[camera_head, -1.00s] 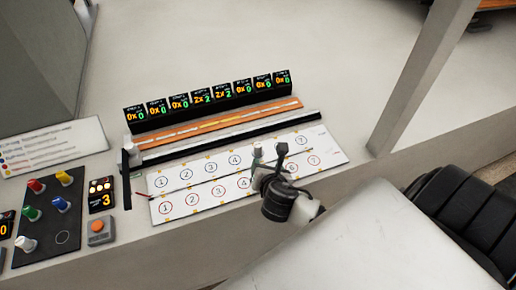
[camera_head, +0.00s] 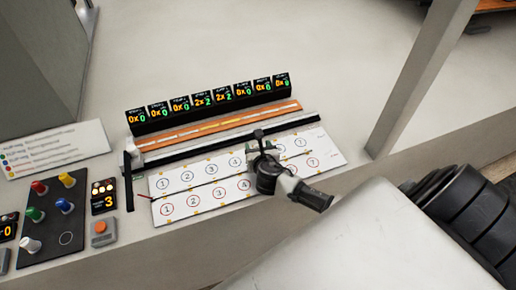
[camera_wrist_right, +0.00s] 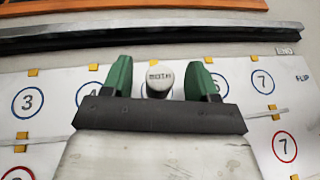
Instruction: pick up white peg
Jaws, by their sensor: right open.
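A white peg (camera_wrist_right: 159,80) with dark lettering on its top stands on the white numbered board (camera_wrist_right: 45,70) between the circles marked 4 and 6. In the wrist view it sits between the two green fingers of my right gripper (camera_wrist_right: 159,74), with gaps on both sides. My right gripper is open around it. In the head view my right gripper (camera_head: 260,150) is over the board (camera_head: 180,207) and hides this peg. Another white peg (camera_head: 30,245) stands in the dark peg panel at the left. My left gripper is not in view.
The dark panel (camera_head: 66,238) also holds red, yellow, green and blue pegs. An orange button (camera_head: 100,227) is beside it. A black rail and an orange strip (camera_head: 222,124) lie behind the board, with a row of counter displays (camera_head: 201,104) beyond. The table behind is clear.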

